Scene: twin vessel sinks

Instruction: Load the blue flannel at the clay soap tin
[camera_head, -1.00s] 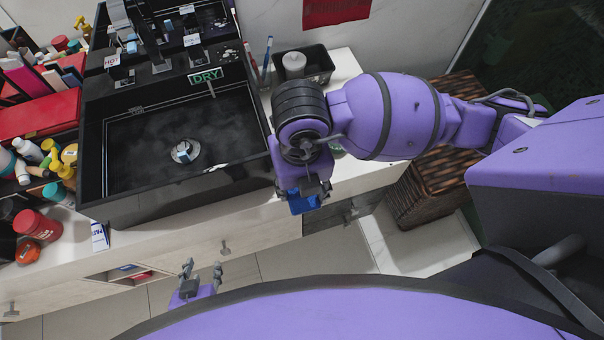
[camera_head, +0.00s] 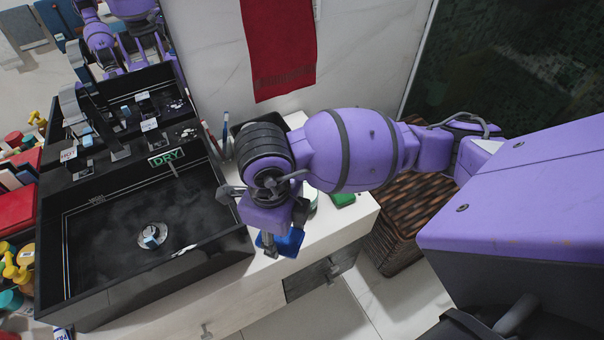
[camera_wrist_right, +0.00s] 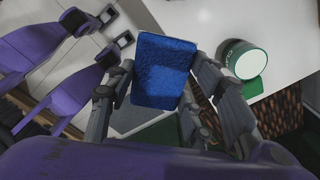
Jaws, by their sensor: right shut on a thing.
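The blue flannel (camera_head: 291,244) is held in my right gripper (camera_head: 282,232), over the front edge of the counter in the head view. In the right wrist view the flannel (camera_wrist_right: 165,72) is a folded rectangle between the two fingers. In the head view the tin (camera_head: 311,200) is partly hidden behind my right gripper.
A green cloth (camera_head: 342,200) lies beside the tin. A wicker basket (camera_head: 400,225) stands beside the counter, and a red towel (camera_head: 280,50) hangs on the wall.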

